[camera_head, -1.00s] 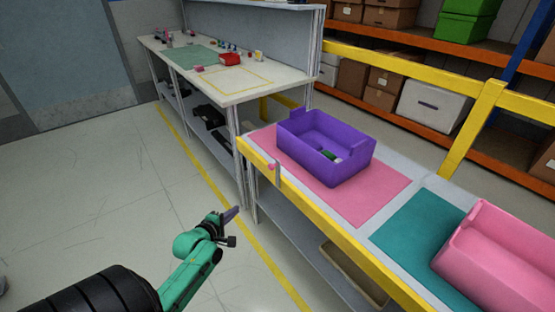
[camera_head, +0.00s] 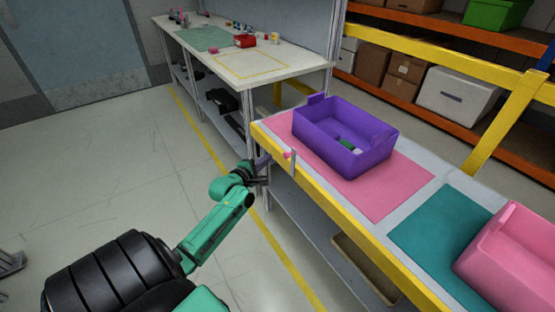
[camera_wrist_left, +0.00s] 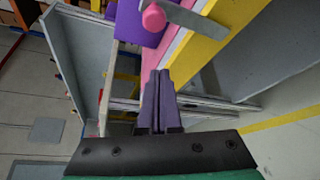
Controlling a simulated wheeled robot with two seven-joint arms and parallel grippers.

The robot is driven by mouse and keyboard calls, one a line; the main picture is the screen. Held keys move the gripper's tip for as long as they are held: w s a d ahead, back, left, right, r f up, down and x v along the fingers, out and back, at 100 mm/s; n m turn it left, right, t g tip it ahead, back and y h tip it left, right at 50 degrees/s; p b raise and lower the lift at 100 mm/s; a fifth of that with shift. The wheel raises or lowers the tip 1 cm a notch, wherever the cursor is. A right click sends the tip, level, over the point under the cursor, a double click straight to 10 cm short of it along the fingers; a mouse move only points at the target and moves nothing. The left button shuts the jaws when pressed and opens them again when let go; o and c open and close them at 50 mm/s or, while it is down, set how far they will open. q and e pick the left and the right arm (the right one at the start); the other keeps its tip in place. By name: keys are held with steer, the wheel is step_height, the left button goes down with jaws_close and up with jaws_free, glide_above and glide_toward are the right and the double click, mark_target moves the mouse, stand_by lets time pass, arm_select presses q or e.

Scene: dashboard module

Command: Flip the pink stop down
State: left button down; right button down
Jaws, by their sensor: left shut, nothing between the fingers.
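The pink stop (camera_head: 288,154) is a small pink knob beside an upright grey bar (camera_head: 293,164) at the yellow front rail of the near table. In the left wrist view, the pink knob (camera_wrist_left: 153,17) is at the top, just beyond my fingertips, and the grey bar (camera_wrist_left: 190,17) runs across the yellow rail. My left gripper (camera_head: 265,160) is shut and empty, just left of the knob. My right gripper is not in view.
A purple bin (camera_head: 345,150) with small items inside stands on a pink mat (camera_head: 385,198) behind the yellow rail (camera_head: 330,208). A pink bin (camera_head: 510,258) stands on a teal mat (camera_head: 430,235) at the right. A workbench (camera_head: 290,75) stands behind.

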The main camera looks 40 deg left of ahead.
arm_select(q)
steer(key=w+d+p, duration=0.1)
steer(key=w+d+r, duration=0.1)
steer(key=d, duration=0.1)
steer(key=shift+w+r+p, duration=0.1)
steer(key=shift+w+p, duration=0.1)
steer(key=shift+p, duration=0.15)
steer(key=shift+d, duration=0.1)
steer(key=shift+s+d+m, duration=0.1)
steer(key=shift+d+m, duration=0.1)
steer(key=shift+m, duration=0.1)
